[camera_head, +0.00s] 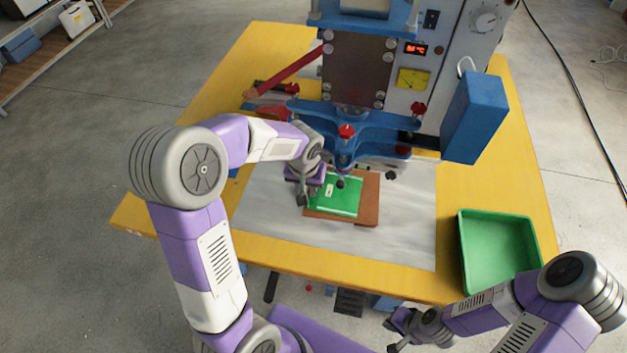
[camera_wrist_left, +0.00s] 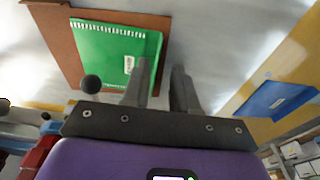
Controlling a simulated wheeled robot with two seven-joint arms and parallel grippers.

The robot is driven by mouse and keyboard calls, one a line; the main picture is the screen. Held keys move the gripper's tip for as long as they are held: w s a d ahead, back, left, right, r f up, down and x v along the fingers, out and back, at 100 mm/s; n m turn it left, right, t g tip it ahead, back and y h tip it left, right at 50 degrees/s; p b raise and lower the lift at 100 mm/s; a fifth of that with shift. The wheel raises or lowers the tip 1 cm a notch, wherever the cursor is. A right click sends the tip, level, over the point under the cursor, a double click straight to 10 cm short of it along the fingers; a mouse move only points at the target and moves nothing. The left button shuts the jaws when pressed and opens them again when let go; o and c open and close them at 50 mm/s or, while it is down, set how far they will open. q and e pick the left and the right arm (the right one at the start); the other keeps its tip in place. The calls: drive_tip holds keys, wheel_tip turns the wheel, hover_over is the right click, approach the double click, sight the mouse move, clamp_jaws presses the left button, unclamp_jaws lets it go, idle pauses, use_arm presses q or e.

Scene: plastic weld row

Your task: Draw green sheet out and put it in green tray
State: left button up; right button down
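The green sheet (camera_head: 341,196) lies on a brown board (camera_head: 368,212) under the blue press. In the left wrist view the green sheet (camera_wrist_left: 110,55) has a pale label and a toothed edge, and the brown board (camera_wrist_left: 62,42) shows around it. My left gripper (camera_head: 302,198) is at the sheet's left edge. Its fingers (camera_wrist_left: 162,85) are apart with nothing seen between them; one overlaps the sheet's edge in the picture, and contact cannot be told. The green tray (camera_head: 497,250) is empty at the table's right. My right gripper (camera_head: 391,334) is open and empty near the table's front edge.
The blue press arms (camera_head: 375,140) and a dark knob (camera_wrist_left: 91,84) stand close to the sheet. A blue box (camera_head: 474,117) hangs at the press's right. A blue object (camera_wrist_left: 275,99) lies on the yellow table edge. The grey plate (camera_head: 405,235) is clear towards the tray.

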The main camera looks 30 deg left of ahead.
use_arm(q)
drive_tip(key=f+b, duration=0.4)
drive_tip(key=f, duration=0.1)
drive_tip(key=f+b, duration=0.1)
drive_tip(key=f, duration=0.1)
drive_tip(key=shift+w+a+f+b, duration=0.1)
drive_tip(key=shift+w+f+b, duration=0.2)
drive_tip(key=shift+b, duration=0.1)
drive_tip(key=shift+c, duration=0.2)
clamp_jaws()
drive_tip(key=shift+r, duration=0.2)
drive_tip(key=shift+r+p, duration=0.45)
drive_tip(key=shift+p, duration=0.05)
